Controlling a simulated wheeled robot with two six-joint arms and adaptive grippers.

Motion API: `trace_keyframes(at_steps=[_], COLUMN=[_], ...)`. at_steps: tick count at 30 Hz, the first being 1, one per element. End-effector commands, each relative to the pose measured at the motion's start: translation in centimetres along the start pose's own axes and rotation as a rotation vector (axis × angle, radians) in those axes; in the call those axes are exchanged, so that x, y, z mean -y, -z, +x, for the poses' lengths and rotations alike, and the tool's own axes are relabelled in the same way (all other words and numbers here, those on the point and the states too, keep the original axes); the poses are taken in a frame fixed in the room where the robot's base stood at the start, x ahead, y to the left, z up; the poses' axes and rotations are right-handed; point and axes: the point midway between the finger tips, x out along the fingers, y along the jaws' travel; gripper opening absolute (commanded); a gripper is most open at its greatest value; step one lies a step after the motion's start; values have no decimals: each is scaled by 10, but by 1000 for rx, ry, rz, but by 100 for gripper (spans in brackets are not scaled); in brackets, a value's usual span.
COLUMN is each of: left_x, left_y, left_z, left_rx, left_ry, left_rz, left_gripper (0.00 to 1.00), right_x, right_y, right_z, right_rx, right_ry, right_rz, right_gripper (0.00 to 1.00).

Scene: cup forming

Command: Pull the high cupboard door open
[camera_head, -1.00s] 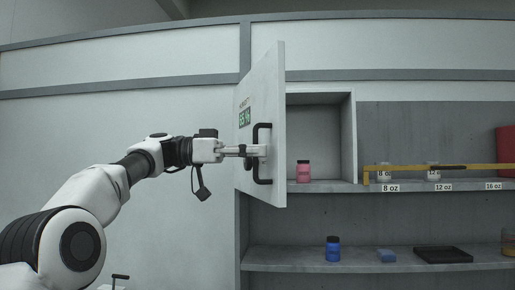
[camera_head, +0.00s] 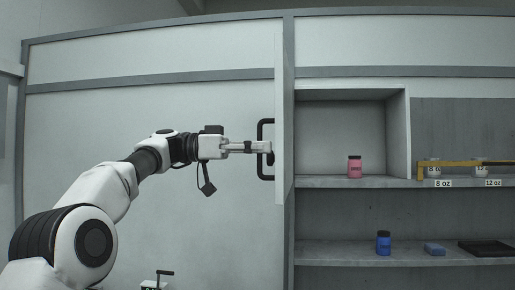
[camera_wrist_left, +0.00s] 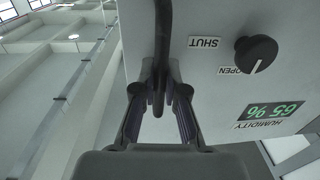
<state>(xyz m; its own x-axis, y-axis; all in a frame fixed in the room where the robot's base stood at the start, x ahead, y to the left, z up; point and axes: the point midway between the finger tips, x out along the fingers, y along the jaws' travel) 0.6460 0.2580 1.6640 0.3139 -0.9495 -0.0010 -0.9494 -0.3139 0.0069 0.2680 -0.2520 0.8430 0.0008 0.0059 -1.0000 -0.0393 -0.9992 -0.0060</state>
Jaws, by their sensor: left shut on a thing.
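The high cupboard door (camera_head: 279,120) stands swung open and shows nearly edge-on in the head view. Its black bar handle (camera_head: 261,126) is on the left side of the door. My left gripper (camera_head: 266,147) reaches the handle from the left and is shut on it. In the left wrist view the fingers of my left gripper (camera_wrist_left: 160,95) close around the dark handle (camera_wrist_left: 163,45). The door face (camera_wrist_left: 220,75) there carries a black knob (camera_wrist_left: 256,53), SHUT and OPEN labels and a green humidity display (camera_wrist_left: 272,111). My right gripper is not in view.
The open cupboard compartment (camera_head: 340,130) holds a pink jar (camera_head: 354,167). A yellow bar (camera_head: 450,164) and labelled cups stand on the shelf to its right. A lower shelf holds a blue jar (camera_head: 383,243), a blue block (camera_head: 434,249) and a black tray (camera_head: 486,248).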

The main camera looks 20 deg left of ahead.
Motion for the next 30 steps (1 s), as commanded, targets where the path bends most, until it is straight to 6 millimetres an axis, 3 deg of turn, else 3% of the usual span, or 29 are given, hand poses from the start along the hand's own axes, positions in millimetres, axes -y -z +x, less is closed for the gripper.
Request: trace_keyframes(at_steps=[6,7,17,30], left_x=[0,0,0,2], left_y=[0,0,1,-1], left_z=[0,0,-2,-72], left_rx=[0,0,-2,-2], left_ry=[1,1,2,3], left_rz=[-2,-2,0,-1], left_gripper=[0,21,23,23], right_x=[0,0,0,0], right_y=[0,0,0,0], right_z=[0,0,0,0], right_rx=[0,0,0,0], right_ry=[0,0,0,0], right_rz=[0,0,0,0], right_gripper=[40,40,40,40])
